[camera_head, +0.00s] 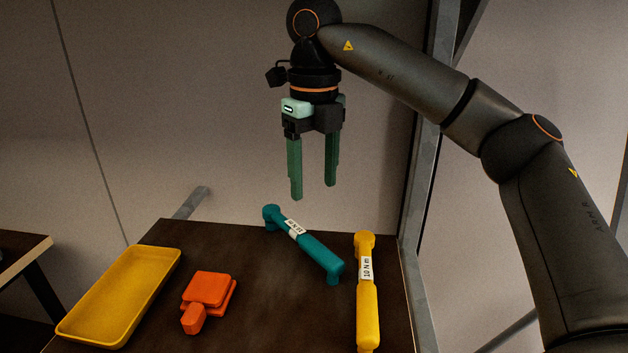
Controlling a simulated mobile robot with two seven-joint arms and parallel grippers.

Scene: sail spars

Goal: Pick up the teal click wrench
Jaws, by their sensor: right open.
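The teal click wrench (319,255) lies on the dark table (240,255), slanting from upper left to lower right. It has a white label near its head end, too small to read surely. My right gripper (313,190) hangs above the wrench, fingers pointing down. It is open and empty, with clear air between its green fingertips and the wrench. My left gripper is not in view.
A yellow wrench (367,302) labelled 10 N m lies close to the right of the teal one. An orange object (210,290) lies left of it, and a yellow tray (121,297) sits at the table's left edge. A metal post (419,190) stands at the right.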

